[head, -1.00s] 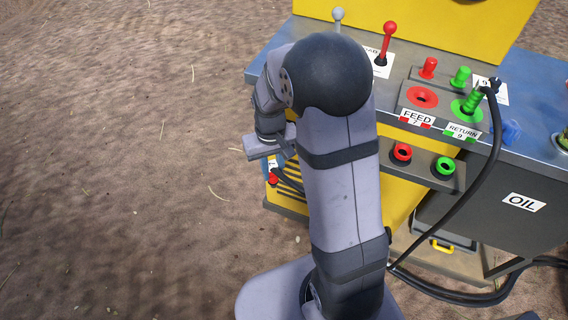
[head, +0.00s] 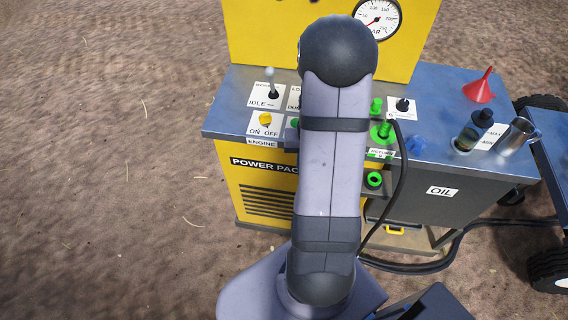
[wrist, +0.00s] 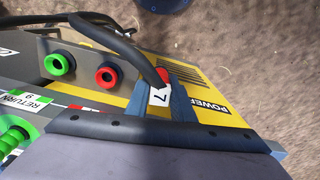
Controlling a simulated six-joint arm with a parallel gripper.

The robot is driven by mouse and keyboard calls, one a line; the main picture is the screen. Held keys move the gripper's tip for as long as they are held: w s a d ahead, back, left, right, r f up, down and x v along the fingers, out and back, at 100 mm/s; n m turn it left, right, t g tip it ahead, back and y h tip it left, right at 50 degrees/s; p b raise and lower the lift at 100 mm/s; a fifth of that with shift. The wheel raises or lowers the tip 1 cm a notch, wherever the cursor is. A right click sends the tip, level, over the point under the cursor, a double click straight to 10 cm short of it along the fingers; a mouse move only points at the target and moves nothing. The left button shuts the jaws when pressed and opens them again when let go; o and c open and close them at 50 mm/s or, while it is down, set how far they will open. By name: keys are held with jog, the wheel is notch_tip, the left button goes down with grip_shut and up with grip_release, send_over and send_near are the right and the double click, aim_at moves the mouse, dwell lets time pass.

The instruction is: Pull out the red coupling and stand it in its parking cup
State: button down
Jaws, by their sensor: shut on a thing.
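The red coupling (wrist: 164,75) is between the fingers of my gripper (wrist: 166,92) in the wrist view. Its white tag 7 (wrist: 159,97) faces the camera and a black hose (wrist: 123,43) runs from it. Only a little of its red end shows, and its tilt is hard to tell. The red parking cup (wrist: 107,76) is to its left, apart from it, beside the green cup (wrist: 59,64). In the head view my arm hides the gripper, the red coupling and the red cup; the green cup (head: 373,180) shows.
The green coupling (head: 384,130) stands in the RETURN socket with its black hose (head: 401,180) hanging down in front of the panel. An idle lever (head: 270,82), a yellow switch (head: 265,119), a red funnel (head: 480,86) and a metal jug (head: 518,134) are on top. Open ground lies left.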

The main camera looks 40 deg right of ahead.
jog(key=s+d+r+m+p, duration=0.1)
jog(key=s+d+r+p, duration=0.3)
jog(key=d+r+p, duration=0.3)
jog(key=d+p, duration=0.1)
jog(key=d, duration=0.3)
jog(key=shift+r+m, duration=0.15)
jog(key=shift+m, duration=0.15)
jog(key=shift+w, duration=0.1)
notch_tip(320, 180, down, 6)
jog(key=b, duration=0.4)
jog(key=shift+b, duration=0.4)
jog(key=shift+f+b, duration=0.8)
jog(key=shift+f, duration=1)
dwell(2.5)
dwell(0.4)
jog(key=c, duration=1)
grip_release()
jog(key=shift+c, duration=0.2)
